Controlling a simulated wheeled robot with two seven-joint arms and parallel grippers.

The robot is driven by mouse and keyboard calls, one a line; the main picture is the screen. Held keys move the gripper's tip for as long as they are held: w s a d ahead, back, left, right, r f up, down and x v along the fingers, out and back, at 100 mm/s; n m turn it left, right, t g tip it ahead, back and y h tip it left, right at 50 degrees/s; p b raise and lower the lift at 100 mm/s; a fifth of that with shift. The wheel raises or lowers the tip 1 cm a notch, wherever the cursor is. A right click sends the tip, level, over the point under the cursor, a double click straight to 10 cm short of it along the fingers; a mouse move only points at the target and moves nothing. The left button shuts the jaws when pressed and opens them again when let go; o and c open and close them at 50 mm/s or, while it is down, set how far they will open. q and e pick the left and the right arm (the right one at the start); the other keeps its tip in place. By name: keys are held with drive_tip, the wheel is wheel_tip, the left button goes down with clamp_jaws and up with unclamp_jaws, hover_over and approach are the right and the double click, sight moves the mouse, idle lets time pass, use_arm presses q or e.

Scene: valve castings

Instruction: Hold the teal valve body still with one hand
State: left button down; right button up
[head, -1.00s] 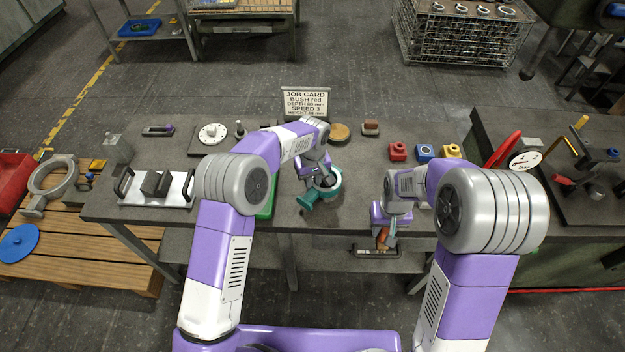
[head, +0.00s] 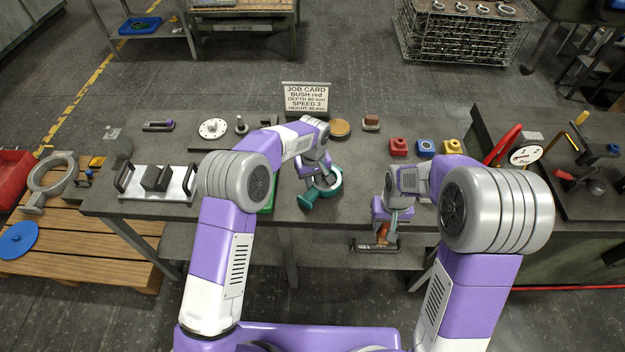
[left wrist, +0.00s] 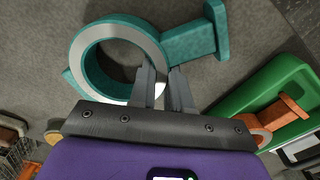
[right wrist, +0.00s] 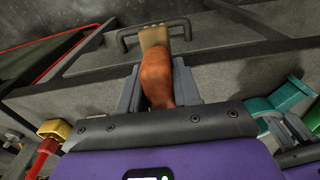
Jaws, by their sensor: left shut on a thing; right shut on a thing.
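The teal valve body (head: 309,198) rests on the bench near its front edge. In the left wrist view its teal ring (left wrist: 84,78) has a bright metal face, and a flanged stub (left wrist: 198,42) sticks out to the side. My left gripper (head: 319,178) is shut on the valve body at the ring's wall, beside the stub. My right gripper (head: 388,226) is shut on an orange-brown handle (right wrist: 156,76) with a tan end.
A green tray (left wrist: 238,100) with an orange-brown part lies beside the valve body. A job card (head: 306,97) stands at the back.

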use_arm(q)
drive_tip(key=shift+w, duration=0.1)
drive_tip(key=c, duration=1)
unclamp_jaws()
drive_tip(key=shift+f, duration=0.2)
drive_tip(key=shift+s+a+r, duration=0.1)
drive_tip(key=shift+s+r, duration=0.1)
drive_tip(key=shift+r, duration=1.25)
drive_tip(key=shift+s+d+r, duration=0.1)
drive_tip(key=shift+s+r, duration=0.1)
drive_tip(key=shift+r, duration=1.25)
drive_tip(key=shift+s+a+r, duration=0.1)
drive_tip(key=shift+s+r, duration=0.1)
drive_tip(key=shift+r, duration=1.25)
